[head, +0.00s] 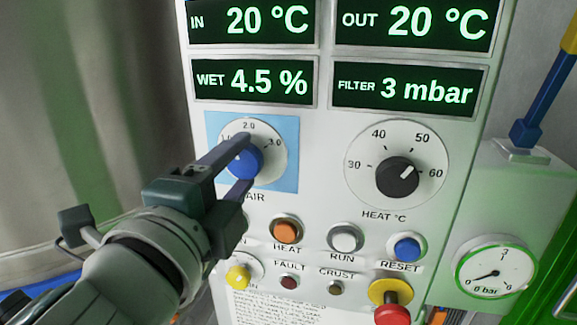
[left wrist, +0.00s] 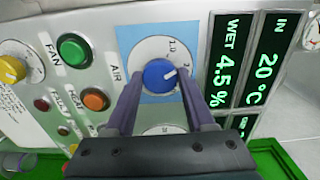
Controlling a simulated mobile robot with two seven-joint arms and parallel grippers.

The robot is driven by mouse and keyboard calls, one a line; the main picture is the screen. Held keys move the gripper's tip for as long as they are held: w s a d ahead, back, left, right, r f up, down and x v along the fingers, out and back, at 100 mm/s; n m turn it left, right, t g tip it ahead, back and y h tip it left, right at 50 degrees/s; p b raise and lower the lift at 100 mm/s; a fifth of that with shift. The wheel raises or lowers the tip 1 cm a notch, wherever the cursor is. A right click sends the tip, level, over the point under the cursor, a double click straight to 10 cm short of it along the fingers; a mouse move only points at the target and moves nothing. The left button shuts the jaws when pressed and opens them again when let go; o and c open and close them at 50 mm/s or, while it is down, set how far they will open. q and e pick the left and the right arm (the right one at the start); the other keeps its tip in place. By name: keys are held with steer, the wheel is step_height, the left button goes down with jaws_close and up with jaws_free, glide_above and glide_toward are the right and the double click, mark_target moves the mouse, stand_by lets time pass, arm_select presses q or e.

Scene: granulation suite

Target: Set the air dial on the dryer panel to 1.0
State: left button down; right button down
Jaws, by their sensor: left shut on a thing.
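The air dial is a blue knob (head: 241,164) on a round white scale, set on a light blue square above the label AIR. It shows in the left wrist view (left wrist: 158,75) too. The head view shows 2.0 at the top of the scale and 3.0 at the right; the 1.0 is partly covered. In the left wrist view, the knob's white mark points between 1.0 and 2.0, seemingly nearer 2.0. My left gripper (head: 247,160) has one finger on each side of the knob and is shut on it. My right gripper is out of view.
The grey dryer panel (head: 325,150) carries green readouts above. A black heat dial (head: 398,177) sits to the right. Below are an orange heat button (head: 286,229), a white run button (head: 345,237), a blue reset button (head: 406,248) and a red knob (head: 392,315). A gauge (head: 492,272) stands at right.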

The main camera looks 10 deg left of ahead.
arm_select(q)
steer(key=n, duration=0.6)
steer(key=shift+n, duration=0.3)
stand_by(0.4)
steer(key=shift+c, duration=1.3)
jaws_free()
steer(key=s+b, duration=0.2)
steer(key=s, duration=0.8)
steer(key=shift+a, duration=0.15)
